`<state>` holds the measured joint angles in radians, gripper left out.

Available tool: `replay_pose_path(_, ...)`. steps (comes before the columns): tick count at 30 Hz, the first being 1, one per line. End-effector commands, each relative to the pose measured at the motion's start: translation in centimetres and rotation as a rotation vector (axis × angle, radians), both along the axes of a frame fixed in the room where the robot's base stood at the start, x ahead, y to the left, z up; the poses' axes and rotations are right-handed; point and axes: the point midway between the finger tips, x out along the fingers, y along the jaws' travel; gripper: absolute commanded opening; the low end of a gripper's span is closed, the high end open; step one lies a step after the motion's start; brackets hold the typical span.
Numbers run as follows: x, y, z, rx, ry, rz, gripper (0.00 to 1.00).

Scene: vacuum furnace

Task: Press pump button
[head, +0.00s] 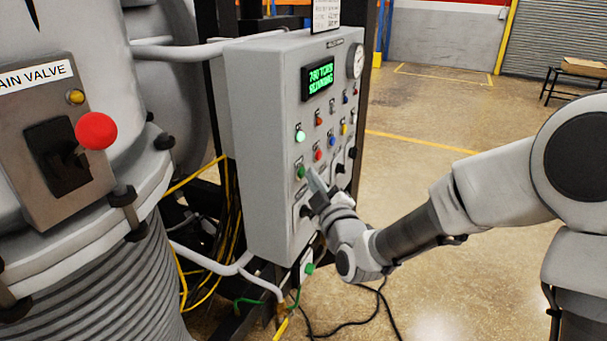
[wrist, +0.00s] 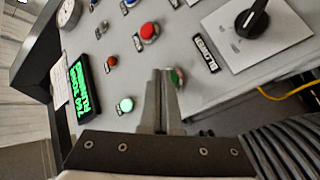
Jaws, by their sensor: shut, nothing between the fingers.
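A grey control panel (head: 265,110) carries several coloured buttons and lamps; their small labels are too small to read, so I cannot tell which one is named pump. A green button (head: 300,172) sits low on the panel's left side. My gripper (head: 314,183) is shut and empty, with its tips close to this button, just right of and below it. In the wrist view my fingertips (wrist: 163,74) partly cover the green button (wrist: 178,77). I cannot tell whether they touch it. A bright green lamp (head: 300,136) is lit above; it also shows in the wrist view (wrist: 126,105).
A red button (head: 318,155) and a black rotary knob (head: 306,211) are near my gripper. The panel has a green text display (head: 320,78) and a gauge (head: 355,62). A valve box with a red ball handle (head: 96,131) stands left.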

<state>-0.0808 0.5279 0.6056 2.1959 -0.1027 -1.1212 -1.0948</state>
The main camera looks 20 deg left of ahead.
Motion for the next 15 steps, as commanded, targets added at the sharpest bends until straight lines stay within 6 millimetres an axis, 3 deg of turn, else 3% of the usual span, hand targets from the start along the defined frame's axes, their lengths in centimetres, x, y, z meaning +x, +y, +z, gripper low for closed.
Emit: replay_pose_path(15,-0.13,-1.19,0.00,-0.001,-0.001,0.000,0.00)
